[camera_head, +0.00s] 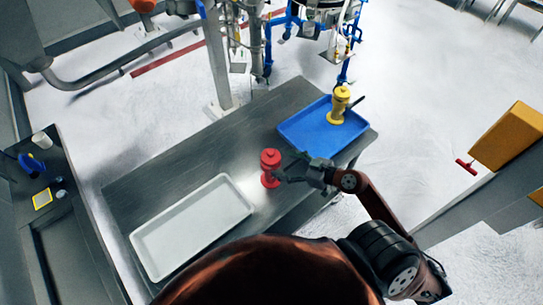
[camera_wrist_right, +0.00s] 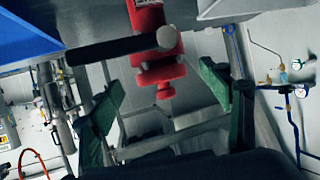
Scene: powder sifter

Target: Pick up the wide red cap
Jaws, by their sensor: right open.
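The red capped item (camera_head: 270,167) stands upright on the metal table between the two trays, with a wide round top. In the right wrist view it hangs upside down from the top edge, a red body (camera_wrist_right: 155,55) with a wide flange and small knob. A dark handle with a pale round end crosses in front of it. My right gripper (camera_head: 287,170) is open beside its right side, apparently empty. In the wrist view its green-padded fingers (camera_wrist_right: 160,98) are apart, with the red item's knob end between them in the picture. Whether they touch is unclear. My left gripper is not in view.
A white tray (camera_head: 137,240) lies left on the metal table (camera_head: 190,150). A blue tray (camera_head: 300,136) at the right holds a yellow item (camera_head: 339,105) with a dark handle. Table left of the red item is bare. Pipework stands behind the table.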

